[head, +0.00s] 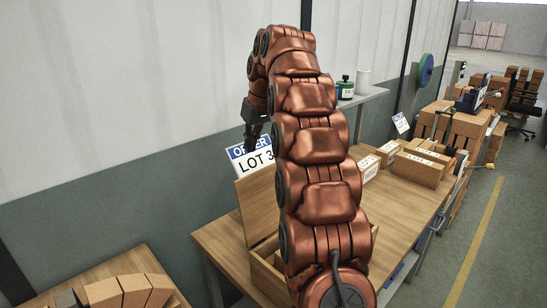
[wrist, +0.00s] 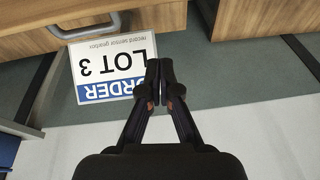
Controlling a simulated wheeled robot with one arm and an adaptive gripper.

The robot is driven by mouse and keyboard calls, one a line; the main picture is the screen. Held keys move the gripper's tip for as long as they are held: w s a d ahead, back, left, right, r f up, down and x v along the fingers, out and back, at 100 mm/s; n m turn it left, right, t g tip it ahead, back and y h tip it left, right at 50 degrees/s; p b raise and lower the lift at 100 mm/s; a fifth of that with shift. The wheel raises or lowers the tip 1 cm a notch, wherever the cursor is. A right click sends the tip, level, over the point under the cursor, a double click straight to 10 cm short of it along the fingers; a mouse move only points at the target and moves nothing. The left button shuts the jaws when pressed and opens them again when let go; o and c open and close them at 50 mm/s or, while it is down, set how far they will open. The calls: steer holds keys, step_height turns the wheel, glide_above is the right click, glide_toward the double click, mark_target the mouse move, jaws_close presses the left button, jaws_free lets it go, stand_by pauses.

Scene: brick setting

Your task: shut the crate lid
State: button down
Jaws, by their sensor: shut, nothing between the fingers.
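The wooden crate (head: 262,271) stands on the workbench, and my arm hides much of it. Its lid (head: 257,203) is open, standing up at the back of the crate and tilted. My gripper (head: 253,139) is above the lid's upper edge, in front of or beside the order sign, pointing down. In the wrist view my gripper (wrist: 160,76) is shut and empty, its two fingertips together beside the sign. I cannot tell from these views whether the gripper touches the lid.
The sign reading LOT 3 (head: 240,155) stands behind the lid; it also shows upside down in the wrist view (wrist: 115,57). Cardboard boxes (head: 418,168) stand farther right on the workbench (head: 399,211). Bricks (head: 130,290) lie at front left.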

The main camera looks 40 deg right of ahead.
steer(key=w+d+t, duration=0.1)
steer(key=w+d, duration=0.2)
steer(key=d, duration=0.6)
steer(key=shift+n+h, duration=0.3)
steer(key=shift+h, duration=0.1)
steer(key=x, duration=0.3)
steer(key=b+x, duration=0.1)
steer(key=x, duration=0.2)
steer(key=b+x, duration=0.1)
steer(key=x, duration=0.2)
steer(key=shift+w+d, duration=0.15)
steer(key=shift+d, duration=0.15)
steer(key=shift+s+d+f+p, duration=0.15)
steer(key=shift+s+p, duration=0.3)
steer(key=shift+s, duration=1.4)
steer(key=shift+s+b, duration=0.15)
steer(key=shift+b, duration=0.45)
